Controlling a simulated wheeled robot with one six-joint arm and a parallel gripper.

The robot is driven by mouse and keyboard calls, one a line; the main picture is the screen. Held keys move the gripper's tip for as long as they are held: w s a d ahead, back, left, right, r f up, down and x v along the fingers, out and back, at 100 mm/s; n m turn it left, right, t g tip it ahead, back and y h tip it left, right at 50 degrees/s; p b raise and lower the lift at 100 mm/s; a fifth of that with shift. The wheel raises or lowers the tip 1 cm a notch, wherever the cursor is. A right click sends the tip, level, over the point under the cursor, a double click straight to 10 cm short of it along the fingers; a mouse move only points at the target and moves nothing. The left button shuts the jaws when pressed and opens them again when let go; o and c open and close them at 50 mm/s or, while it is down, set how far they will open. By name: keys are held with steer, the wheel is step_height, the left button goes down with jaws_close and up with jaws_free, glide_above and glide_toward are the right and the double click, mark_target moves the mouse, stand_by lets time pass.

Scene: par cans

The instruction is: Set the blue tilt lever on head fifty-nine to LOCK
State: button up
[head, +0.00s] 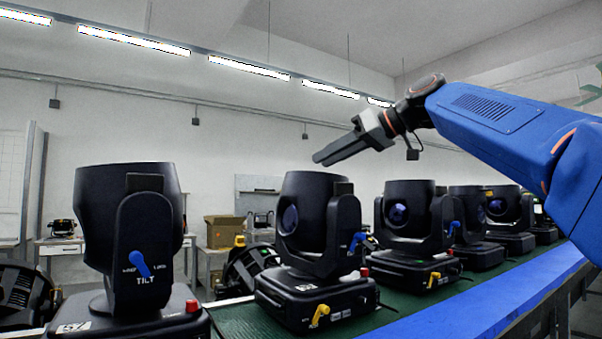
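The nearest black moving head (128,240) stands at the left. Its number label (74,327) is on the base, too small and slanted to read surely. A blue tilt lever (140,264) sits on its arm above the word TILT, its round end leaning up and left, away from the small lettering on the right that looks like LOCK. Another head (312,225) in the middle has a blue lever (357,242) seen partly side-on. My gripper (325,158) is in the air above the middle head, pointing left and down, touching nothing. Its fingers are seen side-on, so their gap is hidden.
Several more heads (408,220) stand in a row to the right on a green belt (240,320) with a blue edge rail (470,312). Bases carry yellow levers (320,316) and red knobs (192,306). A cardboard box (224,231) stands behind.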

steer(key=x, duration=0.8)
steer(key=shift+w+a+f, duration=0.15)
steer(key=shift+w+a, duration=0.05)
steer(key=shift+a, duration=0.05)
jaws_close()
stand_by(1.1)
